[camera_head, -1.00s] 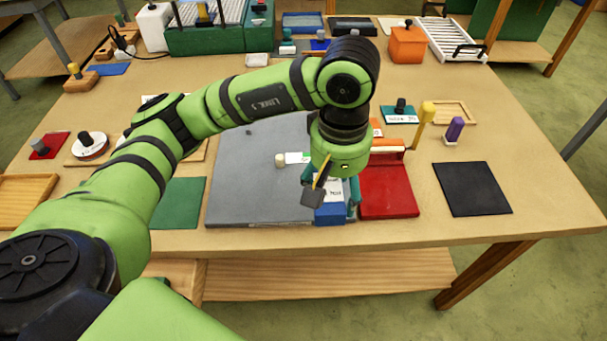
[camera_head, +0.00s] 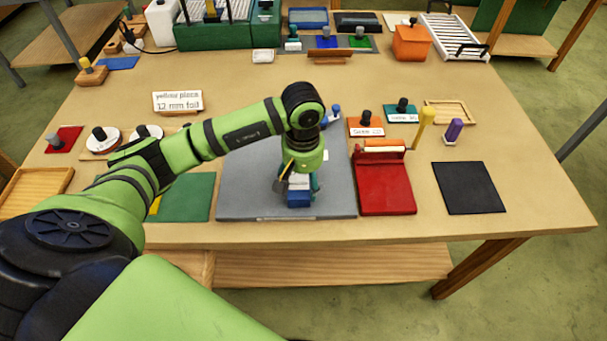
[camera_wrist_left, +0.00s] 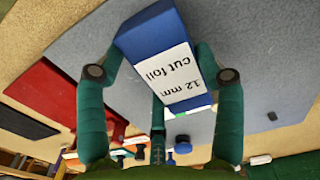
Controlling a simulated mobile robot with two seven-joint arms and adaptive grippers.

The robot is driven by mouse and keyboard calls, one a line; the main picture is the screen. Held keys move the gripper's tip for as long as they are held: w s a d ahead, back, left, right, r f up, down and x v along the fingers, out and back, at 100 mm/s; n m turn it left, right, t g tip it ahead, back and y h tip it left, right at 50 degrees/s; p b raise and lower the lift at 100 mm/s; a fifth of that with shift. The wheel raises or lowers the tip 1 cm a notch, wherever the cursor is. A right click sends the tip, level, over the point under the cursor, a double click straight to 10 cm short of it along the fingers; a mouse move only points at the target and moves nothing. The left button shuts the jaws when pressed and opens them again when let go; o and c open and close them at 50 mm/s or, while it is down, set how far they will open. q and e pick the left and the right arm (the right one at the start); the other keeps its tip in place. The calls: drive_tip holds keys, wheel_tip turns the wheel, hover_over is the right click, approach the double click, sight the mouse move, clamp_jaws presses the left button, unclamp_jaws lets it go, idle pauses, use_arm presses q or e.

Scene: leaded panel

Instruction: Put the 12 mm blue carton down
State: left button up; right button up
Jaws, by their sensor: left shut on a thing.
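The blue carton (camera_head: 299,197) has a white label, which reads "12 mm cut foil" in the left wrist view (camera_wrist_left: 165,65). My left gripper (camera_head: 297,184) is shut on it, with one teal finger on each side in the left wrist view (camera_wrist_left: 160,85). The carton is over the front middle of the grey mat (camera_head: 245,185). I cannot tell whether its underside touches the mat. My right gripper is not in view.
A red tray with a roller (camera_head: 385,190) stands just right of the mat, and a black mat (camera_head: 469,187) lies farther right. A green mat (camera_head: 187,198) lies to the left. A sign reading "yellow piece 12 mm foil" (camera_head: 178,101) stands behind.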

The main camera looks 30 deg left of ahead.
sight(303, 182)
use_arm(q)
drive_tip(key=shift+f, duration=0.1)
drive_tip(key=shift+f+b, duration=0.2)
drive_tip(key=shift+b, duration=0.2)
drive_tip(key=o, duration=1.2)
drive_tip(key=shift+r, duration=0.1)
drive_tip(key=shift+r+p, duration=0.15)
drive_tip(key=shift+p, duration=0.2)
drive_tip(key=shift+w+r+b, duration=0.1)
drive_tip(key=shift+r+b, duration=1.75)
drive_tip(key=shift+r, duration=4.15)
